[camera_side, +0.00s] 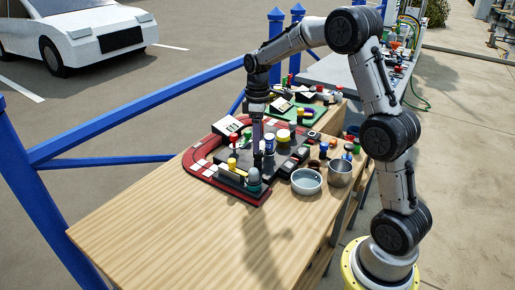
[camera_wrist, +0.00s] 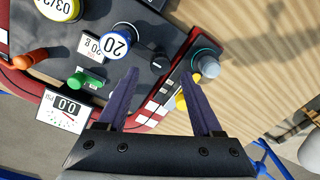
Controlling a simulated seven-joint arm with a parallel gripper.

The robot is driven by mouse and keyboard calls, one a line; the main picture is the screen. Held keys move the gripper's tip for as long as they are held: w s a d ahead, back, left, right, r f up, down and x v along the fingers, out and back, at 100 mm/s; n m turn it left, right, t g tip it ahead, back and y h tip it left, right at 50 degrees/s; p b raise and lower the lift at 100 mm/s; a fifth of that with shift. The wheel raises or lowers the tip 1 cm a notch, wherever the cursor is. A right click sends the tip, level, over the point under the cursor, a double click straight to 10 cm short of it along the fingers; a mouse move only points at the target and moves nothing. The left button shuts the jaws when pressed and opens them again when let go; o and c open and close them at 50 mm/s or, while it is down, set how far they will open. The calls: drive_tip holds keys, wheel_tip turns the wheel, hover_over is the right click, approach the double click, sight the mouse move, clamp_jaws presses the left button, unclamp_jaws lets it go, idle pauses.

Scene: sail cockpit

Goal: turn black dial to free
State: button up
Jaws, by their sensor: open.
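A small black dial (camera_wrist: 157,61) stands on the dark panel in the wrist view, between and just beyond my fingertips. Any marking around it, such as "free", is not legible. My gripper (camera_wrist: 160,75) is open, with one purple finger on each side of the dial's line. I cannot tell whether the fingers touch it. In the side view my gripper (camera_side: 258,160) points down over the red-rimmed control panel (camera_side: 205,186). It hides the dial there.
Close by are a blue-ringed knob marked 20 (camera_wrist: 116,42), a green knob (camera_wrist: 86,80), a grey dome (camera_wrist: 207,66), a yellow part (camera_wrist: 181,103) and a gauge (camera_wrist: 68,108). A bowl (camera_side: 306,181) and a metal cup (camera_side: 340,173) stand right of the panel. The table's front (camera_side: 170,240) is clear.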

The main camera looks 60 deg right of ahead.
sight(261, 152)
drive_tip(key=shift+f, duration=1.8)
clamp_jaws()
